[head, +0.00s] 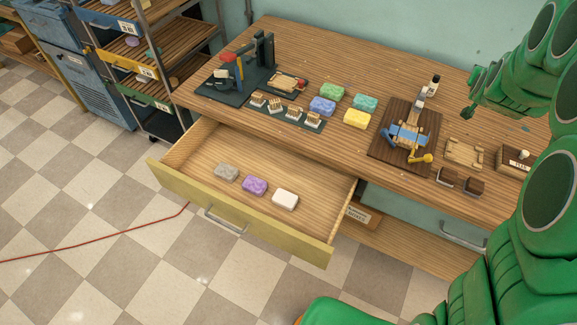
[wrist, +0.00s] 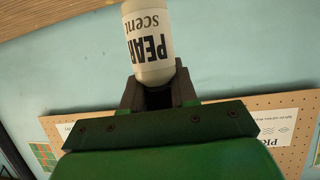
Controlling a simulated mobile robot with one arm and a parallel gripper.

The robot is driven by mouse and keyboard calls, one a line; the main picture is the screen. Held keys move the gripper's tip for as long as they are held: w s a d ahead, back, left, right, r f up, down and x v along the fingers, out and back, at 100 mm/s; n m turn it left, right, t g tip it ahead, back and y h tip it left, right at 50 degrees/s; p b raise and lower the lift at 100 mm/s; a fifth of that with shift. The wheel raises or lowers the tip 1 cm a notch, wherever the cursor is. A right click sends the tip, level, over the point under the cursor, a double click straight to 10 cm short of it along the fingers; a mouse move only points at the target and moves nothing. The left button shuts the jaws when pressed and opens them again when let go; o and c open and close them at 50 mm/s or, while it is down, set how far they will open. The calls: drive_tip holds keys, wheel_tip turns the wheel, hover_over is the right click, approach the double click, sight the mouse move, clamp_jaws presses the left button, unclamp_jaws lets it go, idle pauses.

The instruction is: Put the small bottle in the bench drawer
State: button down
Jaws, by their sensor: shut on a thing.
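My gripper (wrist: 158,92) is shut on a small pale bottle (wrist: 150,45) in the wrist view. Its black lettering reads "PEAR scent" and appears upside down there; the bottle's far end is cut off by the top edge. In the head view my green arm comes in from the right, over the right end of the bench; the jaws are not clear there. The bench drawer (head: 245,219) is pulled out at the front left, with a yellowish front. It holds a grey soap (head: 227,172), a purple soap (head: 255,186) and a white soap (head: 285,199).
A shelf rack (head: 140,70) stands left. The drawer's back and right floor are clear.

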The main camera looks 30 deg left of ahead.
drive_tip(key=s+a+r+n+g+y, duration=0.1)
drive_tip(key=s+a+r+n+y, duration=0.1)
drive_tip(key=a+r+n+y, duration=0.5)
drive_tip(key=s+a+r+n+g+y, duration=0.15)
drive_tip(key=a+r, duration=0.25)
drive_tip(key=a, duration=0.7)
drive_tip(key=s+a+f+n+g+y, duration=0.2)
drive_tip(key=s+a+n+g+y, duration=0.15)
drive_tip(key=s+a, duration=0.4)
drive_tip(key=s+a+f+n+g+y, duration=0.2)
drive_tip(key=s+a+n+g, duration=0.2)
drive_tip(key=s+a, duration=0.3)
drive_tip(key=s+f+n+g, duration=0.3)
drive_tip(key=s, duration=0.7)
drive_tip(key=s+f+n+g, duration=0.2)
drive_tip(key=s+f+g, duration=0.2)
drive_tip(key=s, duration=0.6)
wheel_tip(320, 180, down, 30)
drive_tip(key=shift+d+r+n, duration=0.15)
drive_tip(key=shift+d+n, duration=0.05)
drive_tip(key=shift+n, duration=0.1)
drive_tip(key=shift+s+f, duration=0.1)
drive_tip(key=shift+f, duration=0.5)
